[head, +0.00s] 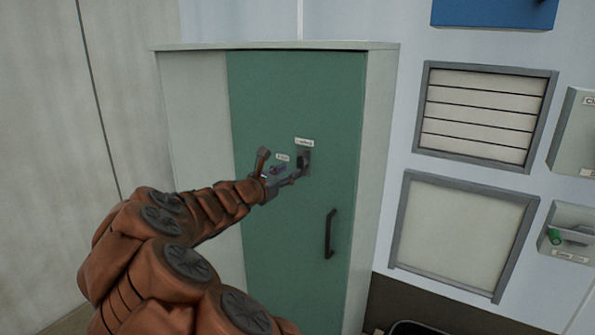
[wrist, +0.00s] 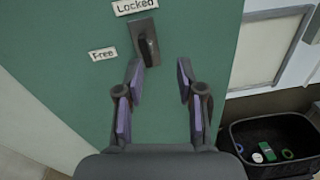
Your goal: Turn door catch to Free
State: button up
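The dark door catch (head: 304,161) is on the green cabinet door (head: 291,82), with a "Locked" label (head: 304,142) above it and a "Free" label (head: 282,157) to its left. In the wrist view the catch (wrist: 149,46) has a plate and a raised lever that runs roughly up and down, nearest the "Locked" label (wrist: 135,7). The "Free" label (wrist: 103,54) is at lower left of it. My gripper (wrist: 159,70) is open and empty, its two fingers apart just below the catch. In the head view my gripper (head: 277,176) partly overlaps the catch area; contact cannot be told.
A dark vertical door handle (head: 330,233) is below and right of the catch. Framed panels (head: 465,235) and small wall boxes (head: 570,232) are to the right. A black crate (wrist: 235,137) with small items stands on the floor at right in the wrist view.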

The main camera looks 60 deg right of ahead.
aim_at(298, 164)
jog(key=shift+w+d+f+n+t+p, duration=0.15)
jog(key=shift+w+d+f+n+p, duration=0.2)
jog(key=shift+d, duration=1.15)
jog(key=shift+w+d+f+n+t, duration=0.15)
jog(key=shift+w+d+n, duration=0.3)
jog(key=shift+d, duration=1.1)
jog(key=shift+w+d+f+n+t+p, duration=0.2)
jog(key=shift+w+d+n, duration=0.15)
jog(key=shift+d, duration=1.15)
jog(key=shift+c, duration=0.3)
grip_shut()
